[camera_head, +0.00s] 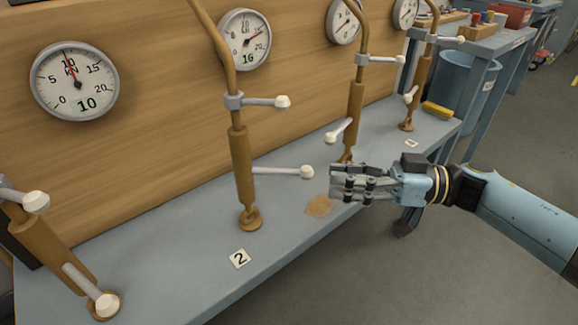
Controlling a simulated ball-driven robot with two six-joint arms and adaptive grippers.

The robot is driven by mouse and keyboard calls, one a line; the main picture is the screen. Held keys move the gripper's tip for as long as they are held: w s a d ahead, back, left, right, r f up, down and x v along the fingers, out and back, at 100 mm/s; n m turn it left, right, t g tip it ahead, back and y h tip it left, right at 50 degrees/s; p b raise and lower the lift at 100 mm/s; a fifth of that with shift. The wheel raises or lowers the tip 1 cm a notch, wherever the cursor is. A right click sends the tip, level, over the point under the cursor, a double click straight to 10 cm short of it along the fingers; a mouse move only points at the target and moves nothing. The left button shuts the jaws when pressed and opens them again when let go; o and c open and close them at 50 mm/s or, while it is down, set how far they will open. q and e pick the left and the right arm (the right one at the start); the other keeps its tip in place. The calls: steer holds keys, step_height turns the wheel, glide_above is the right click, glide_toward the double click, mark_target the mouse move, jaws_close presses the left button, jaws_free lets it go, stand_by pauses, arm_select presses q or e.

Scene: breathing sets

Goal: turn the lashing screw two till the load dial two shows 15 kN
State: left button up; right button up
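Lashing screw two (243,170) is a brown upright turnbuckle standing on the bench behind a tag marked 2 (240,258). Its lower white-knobbed handle (283,171) and its upper one (262,102) both point right. The round dial (243,38) beside its upper rod appears to be load dial two; its needle points up right and its readout looks like 16. My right gripper (333,184) is just right of the lower handle's knob, apparently apart from it. Whether its fingers are open or shut is unclear. My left gripper is not in view.
Another screw (50,250) stands at left, below a dial (75,81) reading about 10. Two more screws (354,115) (420,90) stand to the right. A brown patch (319,206) marks the bench (180,270). A blue bin (462,80) stands beyond.

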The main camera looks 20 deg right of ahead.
mark_target(299, 174)
steer(key=b+x, duration=0.1)
steer(key=x, duration=0.9)
steer(key=shift+w, duration=0.15)
jaws_close()
